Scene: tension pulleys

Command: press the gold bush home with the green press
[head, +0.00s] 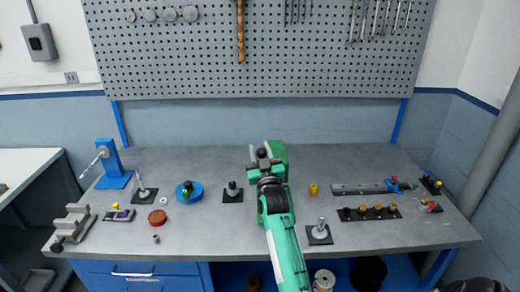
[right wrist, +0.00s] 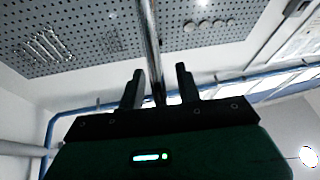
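The green press (head: 280,152) stands at the middle of the bench, partly hidden behind my green and black right arm. My right gripper (head: 264,160) is at the press's upper front. In the right wrist view its two dark fingers (right wrist: 160,82) stand apart, with a shiny metal rod (right wrist: 150,40) showing between them and gaps on both sides. The rod looks like the press's lever; I cannot tell whether a finger touches it. A small gold cylinder (head: 313,189), likely the gold bush, stands on the bench right of the press. The press's bed is hidden. My left gripper is out of view.
A dark post base (head: 233,192) stands left of the press and another (head: 320,234) at front right. A rail (head: 361,188) and a strip with several gold knobs (head: 370,213) lie to the right. A blue stand (head: 112,165) and a grey vise (head: 71,226) are at the left.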

